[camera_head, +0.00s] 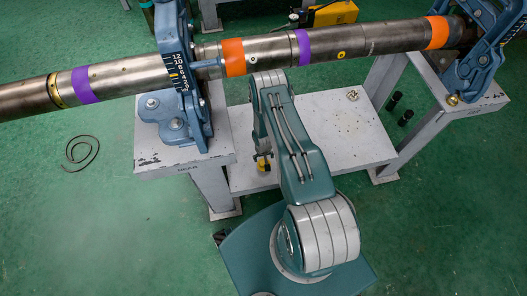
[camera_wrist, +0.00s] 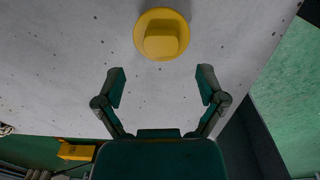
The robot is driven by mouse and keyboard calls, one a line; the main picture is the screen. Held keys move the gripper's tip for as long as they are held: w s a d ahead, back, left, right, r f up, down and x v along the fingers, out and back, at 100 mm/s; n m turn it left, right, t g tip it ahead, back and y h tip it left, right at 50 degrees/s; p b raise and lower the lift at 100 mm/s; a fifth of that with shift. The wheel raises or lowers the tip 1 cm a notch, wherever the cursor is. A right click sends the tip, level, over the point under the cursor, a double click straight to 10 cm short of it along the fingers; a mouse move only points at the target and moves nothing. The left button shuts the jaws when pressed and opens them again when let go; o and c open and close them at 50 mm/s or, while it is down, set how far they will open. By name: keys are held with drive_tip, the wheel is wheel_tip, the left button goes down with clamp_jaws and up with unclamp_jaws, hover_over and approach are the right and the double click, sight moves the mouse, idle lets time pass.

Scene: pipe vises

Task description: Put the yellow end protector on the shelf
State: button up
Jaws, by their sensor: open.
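The yellow end protector (camera_wrist: 161,35) is a round flanged cap with a raised knob. In the wrist view it sits against the grey speckled shelf (camera_wrist: 60,60), just beyond my fingertips. It also shows small in the head view (camera_head: 263,165), near the left end of the shelf (camera_head: 335,130), partly hidden by my gripper. My gripper (camera_wrist: 160,72) is open and empty, its two fingers spread wide. The fingers do not surround the protector, and a gap shows between them and it.
A long pipe (camera_head: 270,48) with purple and orange bands runs overhead through blue vises (camera_head: 180,80) on grey stands. A yellow box (camera_head: 330,12) is behind. Dark cylinders (camera_head: 399,107) stand right of the shelf. A cable (camera_head: 82,152) lies on the green floor. The shelf's middle is clear.

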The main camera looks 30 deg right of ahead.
sight(264, 163)
wheel_tip(264, 163, up, 8)
drive_tip(key=shift+f, duration=0.25)
drive_tip(key=shift+a, duration=0.1)
idle(0.4)
